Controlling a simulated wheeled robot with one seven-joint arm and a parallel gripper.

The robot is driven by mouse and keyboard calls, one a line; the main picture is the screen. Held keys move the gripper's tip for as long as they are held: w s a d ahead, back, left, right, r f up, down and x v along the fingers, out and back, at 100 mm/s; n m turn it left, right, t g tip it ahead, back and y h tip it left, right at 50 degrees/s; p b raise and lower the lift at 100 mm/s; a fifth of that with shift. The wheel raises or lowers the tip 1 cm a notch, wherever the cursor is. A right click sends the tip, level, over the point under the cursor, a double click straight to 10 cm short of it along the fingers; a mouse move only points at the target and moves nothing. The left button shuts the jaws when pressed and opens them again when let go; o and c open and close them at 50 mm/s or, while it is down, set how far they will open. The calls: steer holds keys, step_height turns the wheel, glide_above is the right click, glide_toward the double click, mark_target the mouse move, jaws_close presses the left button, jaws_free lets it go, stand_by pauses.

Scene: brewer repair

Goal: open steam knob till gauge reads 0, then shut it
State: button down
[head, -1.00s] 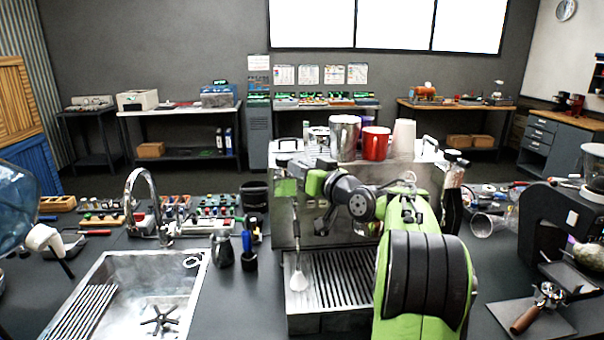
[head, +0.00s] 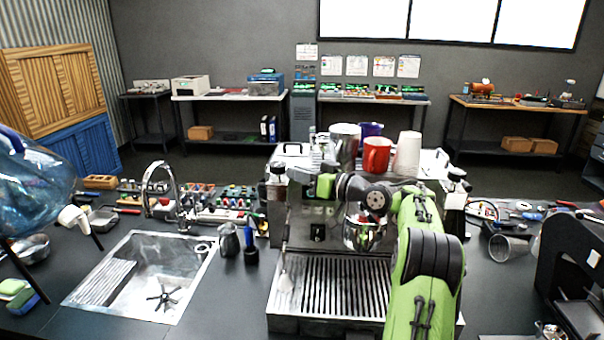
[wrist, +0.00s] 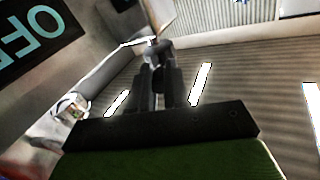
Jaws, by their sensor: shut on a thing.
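I cannot make out a gauge reading in either view. A dark label with "OFF" (wrist: 32,38) appears upside down at the wrist view's upper left.
A red mug (head: 376,156), a pale cup stack (head: 407,152) and metal cups stand on the machine top, close to my arm. A black grinder (head: 575,265) is at right.

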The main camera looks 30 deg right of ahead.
steer(key=c, duration=1.1)
jaws_free()
steer(key=b+v, duration=0.2)
steer(key=v, duration=1.3)
steer(key=shift+s+d, duration=0.15)
steer(key=shift+s, duration=0.15)
